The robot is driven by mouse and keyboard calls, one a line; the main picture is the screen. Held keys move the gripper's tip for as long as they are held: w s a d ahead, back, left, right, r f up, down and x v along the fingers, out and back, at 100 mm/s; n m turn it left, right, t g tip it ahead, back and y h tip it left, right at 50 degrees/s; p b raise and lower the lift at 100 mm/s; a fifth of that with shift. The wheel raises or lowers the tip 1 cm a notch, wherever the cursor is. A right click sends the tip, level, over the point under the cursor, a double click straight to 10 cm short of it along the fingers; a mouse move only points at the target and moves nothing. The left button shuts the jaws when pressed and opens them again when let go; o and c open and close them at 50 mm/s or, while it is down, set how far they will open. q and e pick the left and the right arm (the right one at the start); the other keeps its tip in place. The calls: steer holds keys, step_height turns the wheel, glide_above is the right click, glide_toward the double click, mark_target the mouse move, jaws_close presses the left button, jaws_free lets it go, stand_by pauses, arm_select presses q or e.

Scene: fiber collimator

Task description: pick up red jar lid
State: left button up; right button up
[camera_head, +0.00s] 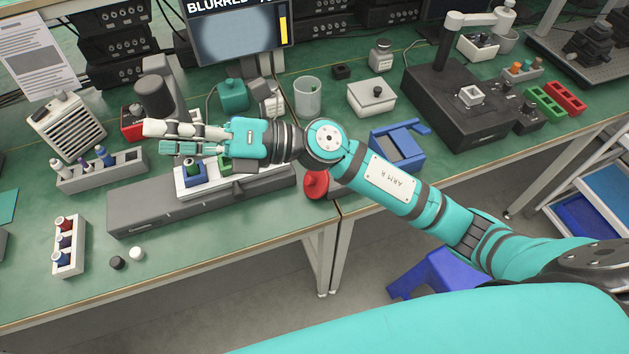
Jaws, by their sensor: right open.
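A red round piece, which looks like the red jar lid (315,187), lies near the front edge of the green bench, just below my right wrist in the picture. My right arm passes close beside it. My right gripper (156,138) points left, to the left of the lid and over the grey rail with the small blue and green holders. Its fingers are apart and I see nothing between them. My left gripper is not in view.
A clear jar (308,95) and a white box (371,98) stand behind my arm. A blue holder (398,146) sits to its right. The grey rail (150,212) lies under the gripper. A vial rack (69,246) stands front left. Bare green bench shows at the front left.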

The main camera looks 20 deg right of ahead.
step_height(320, 180, down, 4)
steer(key=s+a+n+g+h, duration=0.1)
steer(key=s+n+g+h, duration=0.25)
steer(key=n, duration=0.25)
steer(key=n+t+h, duration=0.1)
steer(key=n+h, duration=0.5)
steer(key=h, duration=1.1)
glide_toward(309, 179)
steer(key=shift+t+h, duration=0.25)
step_height(309, 179, down, 5)
steer(key=b, duration=0.6)
steer(key=shift+w+f, duration=0.1)
steer(key=shift+w, duration=0.05)
steer(key=f+b, duration=0.1)
steer(key=f, duration=0.2)
steer(key=w+f+b, duration=0.1)
steer(key=f, duration=0.1)
steer(key=shift+a+f+b, duration=0.1)
steer(key=shift+f+b, duration=0.25)
steer(key=shift+w+f, duration=0.1)
steer(key=shift+f, duration=0.15)
steer(key=shift+r, duration=0.1)
steer(key=c, duration=1)
steer(key=shift+o, duration=0.2)
